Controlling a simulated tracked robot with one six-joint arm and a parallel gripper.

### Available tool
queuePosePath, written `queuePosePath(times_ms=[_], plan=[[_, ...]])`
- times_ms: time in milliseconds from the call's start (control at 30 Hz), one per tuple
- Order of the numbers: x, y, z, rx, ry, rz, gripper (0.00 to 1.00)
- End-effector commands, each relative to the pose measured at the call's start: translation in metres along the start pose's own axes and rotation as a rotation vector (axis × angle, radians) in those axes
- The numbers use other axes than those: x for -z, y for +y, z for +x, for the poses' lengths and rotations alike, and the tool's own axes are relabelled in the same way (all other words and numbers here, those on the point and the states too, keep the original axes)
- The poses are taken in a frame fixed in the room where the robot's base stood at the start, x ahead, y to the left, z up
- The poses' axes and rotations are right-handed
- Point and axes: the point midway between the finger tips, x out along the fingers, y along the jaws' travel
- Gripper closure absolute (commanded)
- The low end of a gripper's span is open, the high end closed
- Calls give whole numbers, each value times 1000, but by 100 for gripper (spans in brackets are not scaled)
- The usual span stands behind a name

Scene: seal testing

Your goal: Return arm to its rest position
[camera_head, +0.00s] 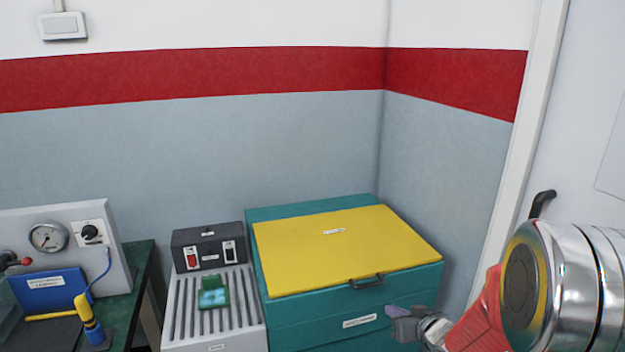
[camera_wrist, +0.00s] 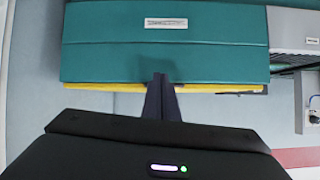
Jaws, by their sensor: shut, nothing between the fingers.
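My arm enters the head view from the right edge, with silver and red links that are mine. My gripper (camera_head: 393,312) is at the lower middle right, in front of the front face of a teal chest (camera_head: 290,325). In the wrist view, the gripper's dark fingers (camera_wrist: 160,78) are together with nothing between them. They point at the chest's front (camera_wrist: 100,55), which appears upside down there, with its white label (camera_wrist: 166,23) and the yellow lid edge (camera_wrist: 95,86). I cannot tell the exact gap between fingertips and chest.
The chest's yellow lid (camera_head: 345,255) is closed, with a dark handle (camera_head: 366,282). To its left stands a grey slotted unit (camera_head: 180,320) with a green item (camera_head: 213,292) on it. A gauge panel (camera_head: 75,235) is at far left, a door (camera_head: 590,110) at right.

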Motion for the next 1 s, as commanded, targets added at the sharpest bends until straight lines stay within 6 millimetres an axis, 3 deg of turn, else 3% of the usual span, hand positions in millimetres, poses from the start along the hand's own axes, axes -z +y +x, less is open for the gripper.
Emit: queuePosePath(times_ms=[467,767,1000], plan=[[-27,-53,-11,171,-142,393,100],[-38,-98,-42,265,-304,540,100],[-47,-132,-77,294,-461,601,100]])
